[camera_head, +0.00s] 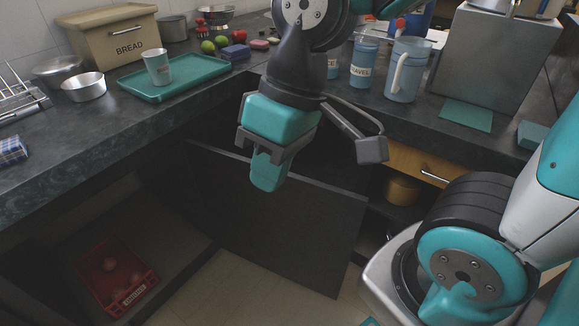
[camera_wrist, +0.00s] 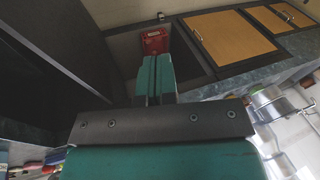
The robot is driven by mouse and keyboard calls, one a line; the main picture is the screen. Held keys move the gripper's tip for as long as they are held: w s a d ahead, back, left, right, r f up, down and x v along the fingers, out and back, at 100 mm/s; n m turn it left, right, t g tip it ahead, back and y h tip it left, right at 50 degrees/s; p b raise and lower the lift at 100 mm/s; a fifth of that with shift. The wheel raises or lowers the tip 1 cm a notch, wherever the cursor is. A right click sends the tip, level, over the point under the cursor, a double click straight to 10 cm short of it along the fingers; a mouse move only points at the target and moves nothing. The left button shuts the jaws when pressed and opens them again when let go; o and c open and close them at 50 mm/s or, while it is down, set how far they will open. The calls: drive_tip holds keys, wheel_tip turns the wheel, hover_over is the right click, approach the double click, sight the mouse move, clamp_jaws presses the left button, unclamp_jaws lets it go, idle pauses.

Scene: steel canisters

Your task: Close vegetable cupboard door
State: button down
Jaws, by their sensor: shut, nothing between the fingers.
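The vegetable cupboard door (camera_head: 285,225) is a dark grey panel, standing open below the counter corner, with its upper edge running down to the right. My gripper (camera_head: 268,185) is shut and empty, pointing down, and overlaps the door's upper edge in the head view. I cannot tell whether it touches the door. In the wrist view the closed teal fingers (camera_wrist: 158,65) point toward the cupboard opening, and a dark panel that looks like the door (camera_wrist: 45,50) fills the left. A red crate (camera_head: 117,277) sits low in the open cupboard; it also shows in the wrist view (camera_wrist: 154,41).
The dark counter (camera_head: 75,165) holds a bread box (camera_head: 112,38), a teal tray (camera_head: 150,92) with a cup, and several jars. An open compartment and a wooden drawer (camera_head: 415,165) are at right. Wooden cupboard fronts (camera_wrist: 228,37) show in the wrist view. Floor below the door is clear.

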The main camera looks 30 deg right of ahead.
drive_tip(key=w+d+m+p, duration=0.2)
drive_tip(key=w+d+m, duration=0.3)
drive_tip(key=w, duration=0.4)
drive_tip(key=w+d+f+m+g+p, duration=0.1)
drive_tip(key=w+d+f+m+p, duration=0.1)
drive_tip(key=w+d+f+m, duration=0.3)
drive_tip(key=w+d+f+m+p, duration=0.1)
drive_tip(key=w+d, duration=0.1)
drive_tip(key=d, duration=0.5)
drive_tip(key=w+d+f+m+g+p, duration=0.1)
drive_tip(key=w+d+f+m+p, duration=0.1)
drive_tip(key=w+d+f+m, duration=0.3)
drive_tip(key=s+d+f+m+p, duration=0.15)
drive_tip(key=d+f, duration=0.25)
drive_tip(key=d, duration=0.4)
drive_tip(key=s+a+f, duration=0.3)
drive_tip(key=a+f, duration=0.3)
drive_tip(key=f, duration=0.3)
drive_tip(key=shift+s+a, duration=0.3)
drive_tip(key=shift+s, duration=0.1)
